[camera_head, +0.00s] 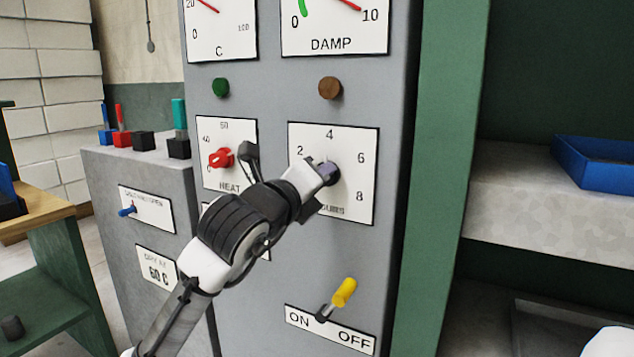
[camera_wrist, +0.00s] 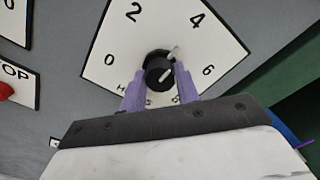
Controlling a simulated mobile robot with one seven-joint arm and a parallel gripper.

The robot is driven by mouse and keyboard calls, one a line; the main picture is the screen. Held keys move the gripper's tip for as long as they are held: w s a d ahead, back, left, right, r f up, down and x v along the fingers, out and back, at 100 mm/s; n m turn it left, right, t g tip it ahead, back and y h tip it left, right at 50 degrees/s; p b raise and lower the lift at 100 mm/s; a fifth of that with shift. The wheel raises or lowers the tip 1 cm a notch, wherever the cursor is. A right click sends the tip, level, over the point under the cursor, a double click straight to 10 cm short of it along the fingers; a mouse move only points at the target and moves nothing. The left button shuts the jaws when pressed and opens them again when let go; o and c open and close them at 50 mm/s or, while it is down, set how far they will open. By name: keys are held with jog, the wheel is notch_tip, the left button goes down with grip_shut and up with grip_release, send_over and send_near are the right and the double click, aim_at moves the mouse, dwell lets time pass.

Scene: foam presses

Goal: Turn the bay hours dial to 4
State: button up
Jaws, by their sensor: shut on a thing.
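The bay hours dial has a black round knob (camera_wrist: 157,64) with a white pointer, on a white plate (camera_wrist: 101,68) marked 0, 2, 4, 6; in the head view the plate (camera_head: 352,142) also shows an 8. The pointer slants up and right in the wrist view, roughly toward the 4; whether it is exactly on it I cannot tell. My gripper (camera_wrist: 160,78) is shut on the knob, one purple finger on each side. In the head view my gripper (camera_head: 326,173) covers the pointer and part of the lettering.
A red heat knob (camera_head: 221,158) sits left of the dial. A brown button (camera_head: 330,88) is above it, beside a green one (camera_head: 220,88). A yellow ON/OFF lever (camera_head: 344,292) sticks out below. A blue tray (camera_head: 598,166) stands on the right shelf.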

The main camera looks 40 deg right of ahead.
jog(key=shift+f, duration=0.1)
dwell(0.3)
jog(key=o, duration=1)
jog(key=shift+c, duration=0.2)
jog(key=b+v, duration=0.1)
jog(key=v, duration=1.3)
jog(key=shift+d, duration=0.1)
